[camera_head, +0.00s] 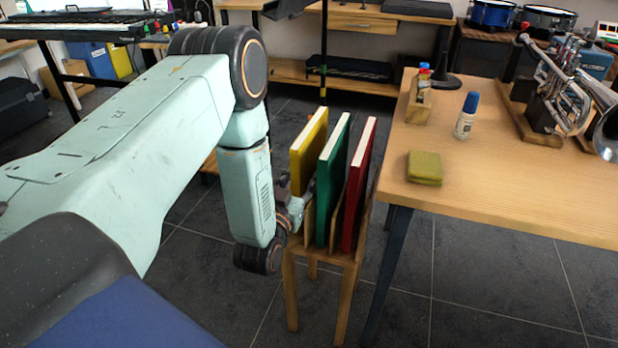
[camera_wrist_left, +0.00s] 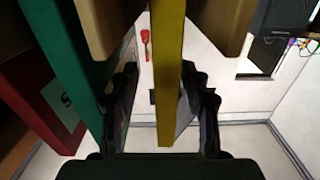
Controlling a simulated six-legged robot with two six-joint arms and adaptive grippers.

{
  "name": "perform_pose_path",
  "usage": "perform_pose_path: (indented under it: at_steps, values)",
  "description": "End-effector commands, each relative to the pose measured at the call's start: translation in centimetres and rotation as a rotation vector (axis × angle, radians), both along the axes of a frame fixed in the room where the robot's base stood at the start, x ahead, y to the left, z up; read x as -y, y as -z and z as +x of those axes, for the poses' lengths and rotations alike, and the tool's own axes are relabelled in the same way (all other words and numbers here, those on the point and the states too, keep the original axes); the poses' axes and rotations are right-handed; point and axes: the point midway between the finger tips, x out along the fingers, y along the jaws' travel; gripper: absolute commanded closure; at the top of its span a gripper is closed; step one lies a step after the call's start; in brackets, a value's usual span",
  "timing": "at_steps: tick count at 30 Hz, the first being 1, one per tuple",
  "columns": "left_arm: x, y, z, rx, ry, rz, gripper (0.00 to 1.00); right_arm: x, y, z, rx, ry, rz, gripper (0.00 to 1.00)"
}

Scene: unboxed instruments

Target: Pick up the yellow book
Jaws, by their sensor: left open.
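The yellow book (camera_head: 309,150) stands upright in a small wooden stand (camera_head: 340,258), leftmost of three books, beside a green book (camera_head: 332,180) and a red book (camera_head: 359,187). My left gripper (camera_head: 290,203) is at the yellow book's lower left, partly hidden behind my arm. In the left wrist view the yellow book (camera_wrist_left: 168,75) runs between the open fingers of my left gripper (camera_wrist_left: 160,105). The green book (camera_wrist_left: 68,70) is left of the left finger, with the red book (camera_wrist_left: 40,100) beyond it. My right gripper is in neither view.
A wooden table (camera_head: 480,195) stands close to the right of the stand. It carries a green sponge-like block (camera_head: 425,167), a blue-capped bottle (camera_head: 466,116) and a trumpet (camera_head: 570,95). Tiled floor (camera_head: 470,285) is clear in front.

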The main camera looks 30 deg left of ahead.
Motion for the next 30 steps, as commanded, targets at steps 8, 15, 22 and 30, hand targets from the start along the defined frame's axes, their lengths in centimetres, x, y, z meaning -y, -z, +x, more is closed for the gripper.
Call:
perform_pose_path:
  at_steps: [8,15,22,30]
  values:
    - [-1.3,0.1,3.6,0.003,-0.001,0.002,0.53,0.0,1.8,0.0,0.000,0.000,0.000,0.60]
    - [-1.5,0.0,4.1,0.000,-0.001,0.001,0.53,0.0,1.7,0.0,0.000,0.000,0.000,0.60]
    - [-1.5,0.0,4.1,0.000,-0.001,0.001,0.68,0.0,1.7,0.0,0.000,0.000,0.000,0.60]
    - [-1.5,0.1,4.1,0.000,-0.001,0.001,0.91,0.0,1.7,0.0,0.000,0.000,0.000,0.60]
